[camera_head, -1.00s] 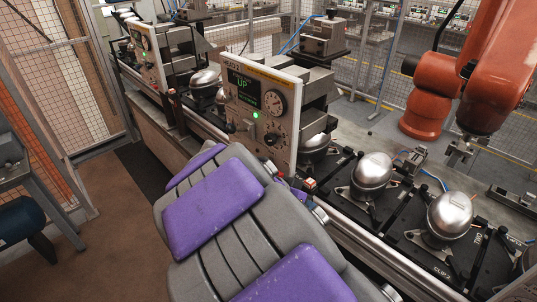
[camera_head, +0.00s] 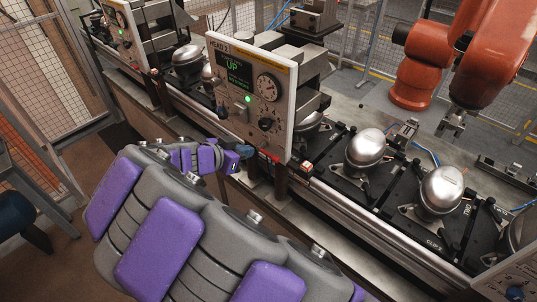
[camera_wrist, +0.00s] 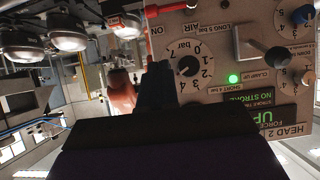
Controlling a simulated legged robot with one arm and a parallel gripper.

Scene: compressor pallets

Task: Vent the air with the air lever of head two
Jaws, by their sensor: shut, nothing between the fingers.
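The head two panel (camera_head: 228,98) faces me, with a green "UP" display (camera_head: 236,70), a lit green lamp and a round dial. The red air lever (camera_wrist: 172,7) is at the top edge of the wrist view, by the "AIR" and "ON" labels, and is partly cut off. My gripper (camera_wrist: 158,68) is shut and empty, beside the gauge and apart from the lever. In the head view my gripper (camera_head: 240,152) is at the panel's lower edge.
A grey handle with a dark knob (camera_wrist: 278,57) sticks out of the panel. Silver compressors (camera_head: 366,150) stand on black pallets along the conveyor to the right. An orange robot arm (camera_head: 420,75) stands behind the line. Another head panel (camera_head: 123,30) is at far left.

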